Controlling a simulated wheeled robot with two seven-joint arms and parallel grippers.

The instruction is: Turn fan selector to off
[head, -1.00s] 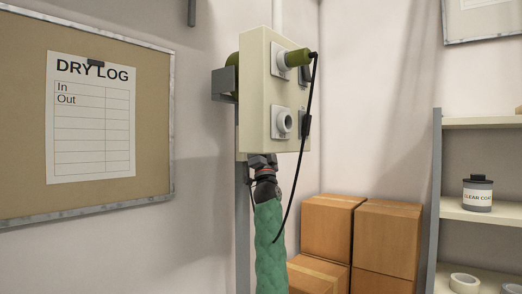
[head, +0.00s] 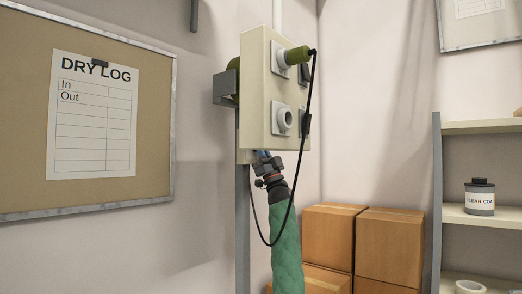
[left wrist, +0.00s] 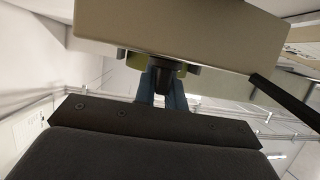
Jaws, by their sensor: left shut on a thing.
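A beige control box (head: 257,85) is fixed to a post. Its underside shows at the top of the left wrist view (left wrist: 170,30). A dark knob (left wrist: 161,75), apparently the fan selector, points down from an olive and grey mount (left wrist: 134,61) under the box. My left gripper (left wrist: 163,97) is below the box, its two blue fingers on either side of the knob and shut on it. In the head view the gripper (head: 263,156) is just under the box and mostly hidden. The knob's markings are not visible. My right gripper is not in view.
An olive plug (head: 297,56) sits in the box's upper socket, with a black cable (head: 304,140) looping down past my left arm. A lower round socket (head: 285,120) is empty. Cardboard boxes (head: 388,247) and a shelf (head: 478,215) stand to the right.

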